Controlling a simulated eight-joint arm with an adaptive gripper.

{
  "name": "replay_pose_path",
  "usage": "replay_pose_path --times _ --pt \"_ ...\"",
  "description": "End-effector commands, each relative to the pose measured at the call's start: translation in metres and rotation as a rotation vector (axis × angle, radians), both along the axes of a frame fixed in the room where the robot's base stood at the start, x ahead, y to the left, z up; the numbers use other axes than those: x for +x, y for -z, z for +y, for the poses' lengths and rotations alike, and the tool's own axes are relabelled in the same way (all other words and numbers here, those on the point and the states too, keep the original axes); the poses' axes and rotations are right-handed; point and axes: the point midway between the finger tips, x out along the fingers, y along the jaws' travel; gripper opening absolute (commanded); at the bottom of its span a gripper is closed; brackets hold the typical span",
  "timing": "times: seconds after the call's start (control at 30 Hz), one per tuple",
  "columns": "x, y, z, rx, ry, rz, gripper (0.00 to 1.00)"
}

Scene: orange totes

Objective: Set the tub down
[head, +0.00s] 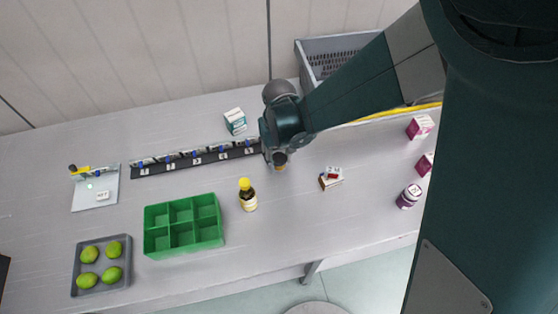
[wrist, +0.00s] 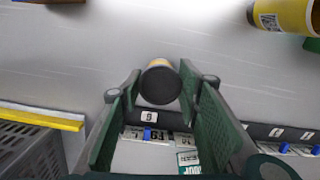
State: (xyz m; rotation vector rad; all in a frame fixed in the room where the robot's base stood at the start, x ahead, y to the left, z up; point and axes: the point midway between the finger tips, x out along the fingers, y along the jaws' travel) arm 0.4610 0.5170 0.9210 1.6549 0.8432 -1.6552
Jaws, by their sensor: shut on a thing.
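The tub (wrist: 160,82) is a small round container with a dark round end and a yellow-orange side. It sits between the two fingertips of my gripper (wrist: 160,88) in the wrist view, and the gripper is shut on it. In the head view my gripper (head: 277,158) points down over the table, just past the right end of the black strip. Only a little orange of the tub (head: 280,168) shows there; the gripper hides the rest. I cannot tell whether the tub touches the table.
Small boxes (head: 331,179) lie to the right. The black numbered strip (head: 190,160), green divided tray (head: 184,252) and teal-white box (head: 235,121) are nearby. A grey crate (head: 312,62) is behind.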

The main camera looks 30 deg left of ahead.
Motion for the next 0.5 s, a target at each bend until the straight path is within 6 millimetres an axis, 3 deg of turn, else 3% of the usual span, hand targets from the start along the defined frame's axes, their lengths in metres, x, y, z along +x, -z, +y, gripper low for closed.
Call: replay_pose_path --times 0.5 --pt "-0.001 -0.064 -0.001 0.000 0.000 0.000 0.18"
